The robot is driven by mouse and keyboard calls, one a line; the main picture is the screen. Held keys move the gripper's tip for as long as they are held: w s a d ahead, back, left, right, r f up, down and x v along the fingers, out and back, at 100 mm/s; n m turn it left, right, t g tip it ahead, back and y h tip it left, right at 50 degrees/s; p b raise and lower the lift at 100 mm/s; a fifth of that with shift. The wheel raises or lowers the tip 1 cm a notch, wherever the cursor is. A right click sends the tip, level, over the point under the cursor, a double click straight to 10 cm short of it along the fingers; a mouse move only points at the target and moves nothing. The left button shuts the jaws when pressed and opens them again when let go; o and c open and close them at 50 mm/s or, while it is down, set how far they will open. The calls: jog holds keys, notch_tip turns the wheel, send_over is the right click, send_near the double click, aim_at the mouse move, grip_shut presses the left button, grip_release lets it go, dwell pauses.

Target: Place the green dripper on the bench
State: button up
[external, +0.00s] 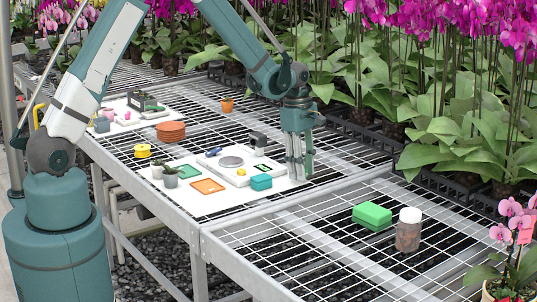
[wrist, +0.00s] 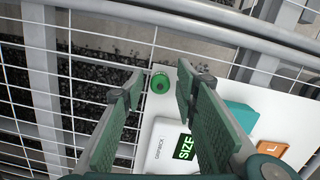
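The green dripper (wrist: 160,83) is a small round green piece with a darker centre. In the wrist view it sits near the edge of a white board (wrist: 210,93), seen between the tips of my gripper (wrist: 155,88). The fingers are open and apart, with nothing held. In the external view my gripper (external: 298,175) points down over the right end of the white board (external: 222,207); I cannot make out the dripper there. The wire-mesh bench (external: 320,238) spreads around the board.
A teal box (wrist: 240,117) and an orange tile (wrist: 272,148) lie on the board, near a white device (wrist: 165,148) with a green SIZE label. A green block (external: 372,216) and a lidded jar (external: 408,230) stand on the right bench. Open mesh lies left of them.

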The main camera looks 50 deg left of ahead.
notch_tip(320, 180, up, 12)
jog(key=a+p, duration=0.1)
jog(key=p, duration=0.1)
jog(key=shift+s+a, duration=0.15)
jog(key=shift+a, duration=0.05)
jog(key=shift+f, duration=0.1)
dwell(0.6)
jog(key=s+r+m+t, duration=0.3)
jog(key=s+r+m, duration=0.6)
jog(key=s+r, duration=0.85)
jog(key=s+r+m+t+y, duration=0.1)
jog(key=s+m, duration=1)
jog(key=s, duration=1.1)
jog(key=d+r+t, duration=0.1)
jog(key=t, duration=0.1)
jog(key=shift+t, duration=0.4)
